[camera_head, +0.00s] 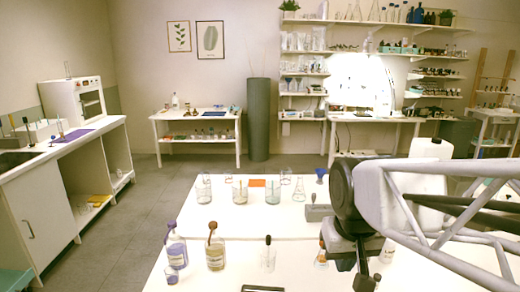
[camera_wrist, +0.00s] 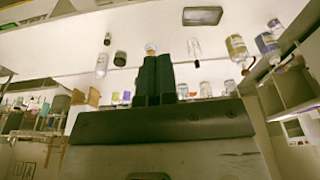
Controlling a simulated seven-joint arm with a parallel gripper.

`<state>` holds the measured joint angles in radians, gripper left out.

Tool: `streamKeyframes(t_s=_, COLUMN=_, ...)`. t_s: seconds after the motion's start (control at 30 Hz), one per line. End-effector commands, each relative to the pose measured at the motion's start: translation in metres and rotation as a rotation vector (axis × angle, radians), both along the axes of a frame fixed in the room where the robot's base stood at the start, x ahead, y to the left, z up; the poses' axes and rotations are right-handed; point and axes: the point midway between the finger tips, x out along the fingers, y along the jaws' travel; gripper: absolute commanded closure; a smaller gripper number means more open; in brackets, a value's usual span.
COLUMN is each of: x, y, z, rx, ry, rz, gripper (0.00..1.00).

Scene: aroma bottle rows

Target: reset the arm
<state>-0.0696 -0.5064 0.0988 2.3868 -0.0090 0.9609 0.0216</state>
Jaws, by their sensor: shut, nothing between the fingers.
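My gripper (camera_head: 365,282) hangs over the right part of the near table, below the dark wrist joint, at the lower edge of the head view. In the wrist view its two dark fingers (camera_wrist: 165,60) lie side by side, shut, with nothing seen between them. A small glass item (camera_wrist: 151,48) shows just beyond the fingertips; whether it touches them cannot be told. My arm hides part of the table's right side.
Several glass beakers (camera_head: 240,191) stand farther back. The table's middle is mostly clear.

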Motion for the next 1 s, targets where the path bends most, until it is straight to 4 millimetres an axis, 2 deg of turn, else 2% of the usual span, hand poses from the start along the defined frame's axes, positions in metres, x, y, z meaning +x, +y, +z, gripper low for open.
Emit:
streamKeyframes(t_s=0.03, x=-0.014, y=-0.006, z=-0.004, rx=0.000, ry=-0.006, rz=-0.014, gripper=1.00)
streamKeyframes(t_s=0.2, x=-0.051, y=-0.020, z=-0.019, rx=-0.001, ry=-0.020, rz=-0.047, gripper=1.00)
streamKeyframes(t_s=0.4, x=-0.074, y=-0.027, z=-0.030, rx=-0.001, ry=-0.030, rz=-0.069, gripper=1.00)
streamKeyframes(t_s=1.0, x=-0.078, y=-0.029, z=-0.033, rx=-0.001, ry=-0.030, rz=-0.073, gripper=1.00)
